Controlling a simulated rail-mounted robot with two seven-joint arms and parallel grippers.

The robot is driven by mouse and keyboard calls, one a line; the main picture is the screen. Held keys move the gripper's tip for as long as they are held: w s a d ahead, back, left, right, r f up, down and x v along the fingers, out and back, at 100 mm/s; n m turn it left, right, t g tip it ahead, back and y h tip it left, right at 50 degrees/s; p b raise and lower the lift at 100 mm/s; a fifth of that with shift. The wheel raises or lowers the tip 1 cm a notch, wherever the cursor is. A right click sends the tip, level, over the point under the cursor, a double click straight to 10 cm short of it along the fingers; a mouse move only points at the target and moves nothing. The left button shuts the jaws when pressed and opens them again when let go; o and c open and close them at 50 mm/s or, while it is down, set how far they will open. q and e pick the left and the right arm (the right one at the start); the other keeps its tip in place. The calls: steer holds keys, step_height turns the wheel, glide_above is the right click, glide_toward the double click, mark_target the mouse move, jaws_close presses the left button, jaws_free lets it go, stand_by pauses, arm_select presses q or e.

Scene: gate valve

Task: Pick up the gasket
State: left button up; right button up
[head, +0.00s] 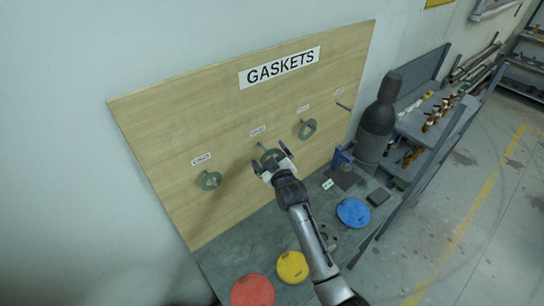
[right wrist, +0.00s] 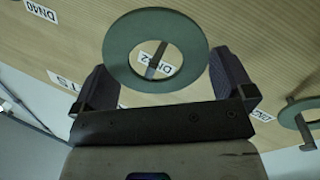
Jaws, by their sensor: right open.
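A grey-green ring gasket (head: 266,156) hangs on the middle peg of the wooden board, partly hidden by my right gripper (head: 271,158). In the right wrist view the gasket (right wrist: 118,50) shows as a full flat ring with the peg through its hole. My right gripper (right wrist: 162,64) is open, with one finger on either side of the gasket's lower part. I see no clear grip on it. Two more gaskets hang on pegs, one at left (head: 210,181) and one at right (head: 307,129). My left gripper is not in view.
The wooden board (head: 180,120) carries a GASKETS sign (head: 279,68) and an empty peg (head: 343,106) at right. On the bench below lie a red disc (head: 252,292), a yellow disc (head: 292,267) and a blue disc (head: 353,212). A dark cylinder (head: 377,120) stands at right.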

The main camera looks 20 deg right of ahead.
steer(key=shift+w, duration=0.3)
steer(key=shift+c, duration=0.3)
steer(key=c, duration=0.9)
steer(key=shift+s, duration=0.1)
steer(key=shift+s+d+r+b, duration=0.15)
steer(key=shift+s+r+b, duration=0.15)
steer(key=shift+b, duration=0.1)
step_height(320, 180, up, 6)
steer(key=b, duration=0.2)
steer(key=s+d+b, duration=0.1)
steer(key=s+d, duration=0.1)
steer(key=s, duration=0.4)
steer(key=s+d+b, duration=0.1)
steer(key=s+d, duration=0.1)
steer(key=s, duration=0.4)
steer(key=s+d+b, duration=0.1)
steer(key=s+d, duration=0.1)
steer(key=s, duration=0.4)
steer(key=shift+s+r, duration=0.15)
steer(key=shift+r, duration=0.05)
